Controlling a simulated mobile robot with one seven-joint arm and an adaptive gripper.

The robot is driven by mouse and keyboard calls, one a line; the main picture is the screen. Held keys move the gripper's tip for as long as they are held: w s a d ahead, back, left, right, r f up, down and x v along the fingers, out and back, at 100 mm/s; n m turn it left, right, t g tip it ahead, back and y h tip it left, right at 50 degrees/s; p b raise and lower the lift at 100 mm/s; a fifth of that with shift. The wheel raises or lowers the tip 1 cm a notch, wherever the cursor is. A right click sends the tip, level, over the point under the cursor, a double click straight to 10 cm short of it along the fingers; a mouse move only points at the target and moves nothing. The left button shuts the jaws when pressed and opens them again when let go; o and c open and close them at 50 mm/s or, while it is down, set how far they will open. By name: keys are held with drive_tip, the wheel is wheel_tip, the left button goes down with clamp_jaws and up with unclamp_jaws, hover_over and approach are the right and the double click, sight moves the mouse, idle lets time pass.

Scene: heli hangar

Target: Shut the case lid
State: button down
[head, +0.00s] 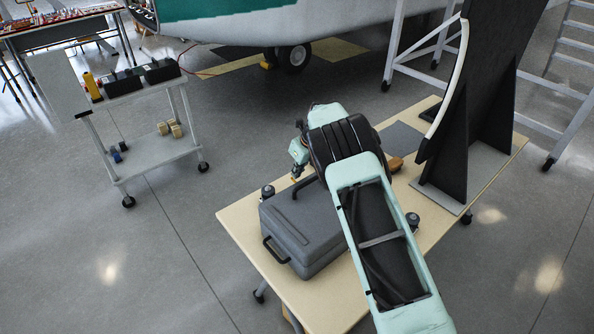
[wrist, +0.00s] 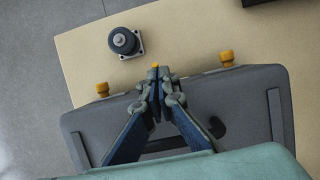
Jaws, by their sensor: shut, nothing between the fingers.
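The grey case (head: 318,254) lies on the wooden table in the head view, partly hidden behind my arm. Its lid (head: 285,222) looks down, flat or nearly so; I cannot tell whether it is fully seated. A dark carry handle (head: 275,251) sticks out on its left side. In the wrist view the case (wrist: 250,105) fills the lower middle, with orange latches (wrist: 227,58) and (wrist: 103,89) along its far edge. My gripper (wrist: 155,72) is shut and empty, its tips over that edge between the latches. I cannot tell whether they touch it.
The wooden table (head: 240,226) carries small dark round mounts (head: 268,191), one also in the wrist view (wrist: 123,41). A tall black stand (head: 450,145) rises at the right. A white trolley (head: 160,150) stands at left; open floor lies between.

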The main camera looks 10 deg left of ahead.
drive_tip(key=shift+w+a+f, duration=0.1)
drive_tip(key=shift+f, duration=0.35)
idle(0.5)
